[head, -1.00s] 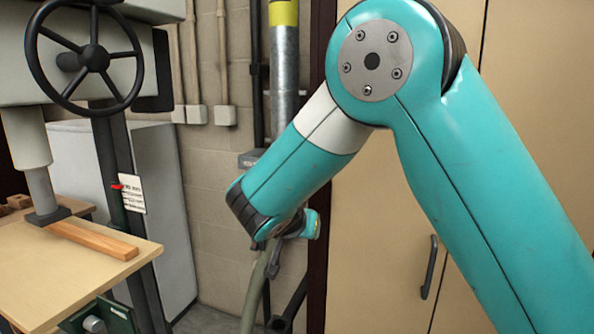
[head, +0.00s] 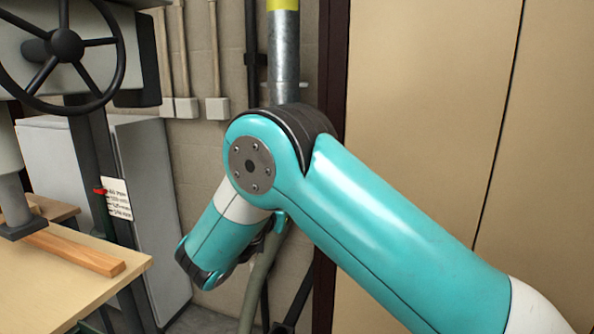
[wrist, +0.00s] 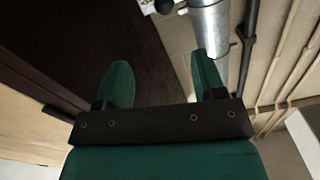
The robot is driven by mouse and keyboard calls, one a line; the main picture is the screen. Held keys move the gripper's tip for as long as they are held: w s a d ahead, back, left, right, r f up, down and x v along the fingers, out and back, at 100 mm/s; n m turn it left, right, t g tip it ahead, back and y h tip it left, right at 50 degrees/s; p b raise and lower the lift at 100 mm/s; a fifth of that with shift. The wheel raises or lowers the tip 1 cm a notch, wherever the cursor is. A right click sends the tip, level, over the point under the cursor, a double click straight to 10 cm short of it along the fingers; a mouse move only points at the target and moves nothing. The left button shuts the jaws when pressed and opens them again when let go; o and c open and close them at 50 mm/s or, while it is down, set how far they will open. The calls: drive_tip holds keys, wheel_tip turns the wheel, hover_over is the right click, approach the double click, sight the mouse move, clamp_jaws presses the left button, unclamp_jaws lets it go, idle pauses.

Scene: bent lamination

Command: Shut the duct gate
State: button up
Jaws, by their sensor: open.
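The galvanised metal duct (head: 284,70) rises against the wall in the head view, with a yellow band (head: 283,4) at the top. My arm hides its lower part, and I cannot make out the gate there. In the wrist view the duct (wrist: 209,32) is at the top, beyond my right finger. A small dark knob (wrist: 164,6) and a pale fitting show just left of it; whether they belong to the gate is unclear. My gripper (wrist: 160,68) is open and empty, with its green fingers apart and short of the duct. In the head view my arm hides it.
A tan cupboard (head: 430,90) with a dark frame (head: 334,95) stands right of the duct. At left are a press with a black handwheel (head: 66,45), a wooden table (head: 60,285) and a grey cabinet (head: 150,200).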

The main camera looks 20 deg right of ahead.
drive_tip(key=p+x, duration=0.2)
drive_tip(key=x, duration=0.4)
drive_tip(key=p+x, duration=0.2)
drive_tip(key=x, duration=0.4)
drive_tip(key=p+x, duration=0.3)
drive_tip(key=x, duration=0.3)
drive_tip(key=shift+w+a+f, duration=0.1)
drive_tip(key=shift+w+a, duration=0.1)
drive_tip(key=shift+w, duration=0.2)
